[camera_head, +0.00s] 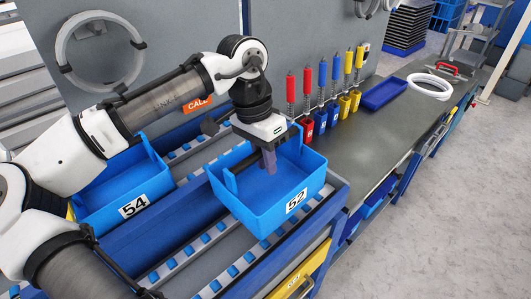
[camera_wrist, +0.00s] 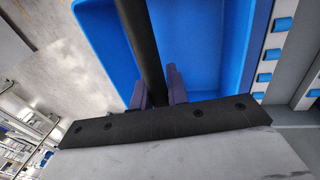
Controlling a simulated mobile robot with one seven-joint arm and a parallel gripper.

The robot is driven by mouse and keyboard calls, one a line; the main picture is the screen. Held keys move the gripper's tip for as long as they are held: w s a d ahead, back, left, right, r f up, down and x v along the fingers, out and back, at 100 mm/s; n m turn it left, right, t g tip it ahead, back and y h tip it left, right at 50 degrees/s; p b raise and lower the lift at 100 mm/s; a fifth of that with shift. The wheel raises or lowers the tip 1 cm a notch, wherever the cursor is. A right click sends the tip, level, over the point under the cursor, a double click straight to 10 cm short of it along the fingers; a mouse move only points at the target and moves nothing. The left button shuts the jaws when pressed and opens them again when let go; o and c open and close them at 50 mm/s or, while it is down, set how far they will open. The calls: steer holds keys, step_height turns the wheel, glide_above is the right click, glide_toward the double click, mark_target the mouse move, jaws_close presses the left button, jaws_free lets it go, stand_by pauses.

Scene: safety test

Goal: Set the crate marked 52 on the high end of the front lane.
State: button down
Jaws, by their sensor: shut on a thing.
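The blue crate marked 52 (camera_head: 273,213) is over the front lane (camera_head: 218,262), near that lane's right end in the head view. My gripper (camera_head: 269,163) reaches into it from above and is shut on the crate's dark bar. In the wrist view my gripper's fingers (camera_wrist: 159,88) close around the dark bar (camera_wrist: 142,45), with the blue crate (camera_wrist: 212,45) behind. I cannot tell whether the crate rests on the lane or hangs just above it. The crate marked 54 (camera_head: 112,204) is on the rear lane, partly hidden by my arm.
To the right is a grey bench (camera_head: 372,135) with red, blue and yellow holders, a blue tray (camera_head: 384,93) and a white coil (camera_head: 431,86). Yellow drawers (camera_head: 303,276) are below the lane. The front lane left of crate 52 is clear.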

steer(key=b, duration=0.4)
glide_above(267, 194)
steer(key=shift+w+a+f, duration=0.1)
steer(key=shift+f, duration=1)
steer(key=shift+a+f, duration=0.1)
steer(key=shift+f, duration=0.95)
steer(key=shift+f+b, duration=0.8)
steer(key=shift+f, duration=1.15)
steer(key=c, duration=1.3)
jaws_free()
steer(key=shift+r, duration=0.1)
